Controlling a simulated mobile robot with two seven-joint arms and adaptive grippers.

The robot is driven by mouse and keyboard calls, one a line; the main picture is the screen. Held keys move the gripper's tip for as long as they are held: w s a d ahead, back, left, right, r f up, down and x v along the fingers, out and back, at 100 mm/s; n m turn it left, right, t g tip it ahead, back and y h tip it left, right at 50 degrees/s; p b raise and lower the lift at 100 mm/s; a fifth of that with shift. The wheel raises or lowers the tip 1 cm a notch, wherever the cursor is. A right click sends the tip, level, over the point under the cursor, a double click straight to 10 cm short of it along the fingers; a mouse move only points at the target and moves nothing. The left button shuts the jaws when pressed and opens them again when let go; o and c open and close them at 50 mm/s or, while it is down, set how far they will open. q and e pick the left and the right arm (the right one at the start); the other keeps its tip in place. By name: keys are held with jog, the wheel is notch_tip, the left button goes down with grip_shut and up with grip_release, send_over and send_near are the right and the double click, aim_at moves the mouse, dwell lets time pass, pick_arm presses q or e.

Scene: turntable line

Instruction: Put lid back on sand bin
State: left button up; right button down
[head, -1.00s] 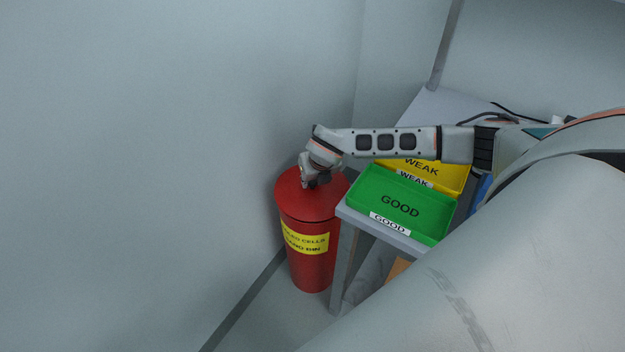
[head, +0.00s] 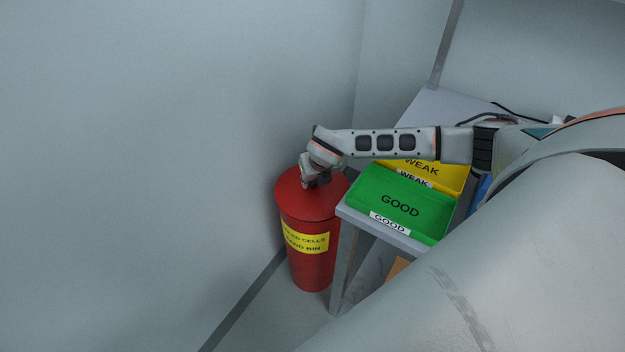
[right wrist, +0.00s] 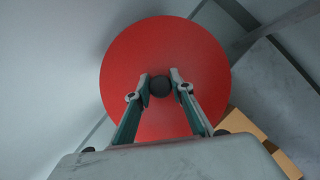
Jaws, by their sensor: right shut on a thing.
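The red sand bin (head: 311,265) stands on the floor, upright, with a yellow label on its side. Its round red lid (head: 290,197) sits over the top of the bin, with no clear gap in the head view. In the right wrist view the lid (right wrist: 125,70) is a red disc with a dark round knob (right wrist: 160,87) in its middle. My right gripper (right wrist: 160,88) is shut on the knob, one finger on each side. In the head view the right gripper (head: 316,183) is directly above the lid and hides part of it. My left gripper is not in view.
Right of the bin stands a grey table (head: 349,215). On it are a green tray (head: 425,200) marked GOOD and a yellow tray (head: 455,180) marked WEAK. Pale walls close in behind and to the left. Some bare floor (head: 265,318) shows in front of the bin.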

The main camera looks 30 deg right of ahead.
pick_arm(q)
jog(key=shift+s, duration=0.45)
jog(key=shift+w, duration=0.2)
pick_arm(e)
jog(key=c, duration=2)
grip_release()
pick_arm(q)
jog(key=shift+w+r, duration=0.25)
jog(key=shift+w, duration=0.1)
pick_arm(e)
jog(key=o, duration=0.3)
jog(key=o, duration=0.5)
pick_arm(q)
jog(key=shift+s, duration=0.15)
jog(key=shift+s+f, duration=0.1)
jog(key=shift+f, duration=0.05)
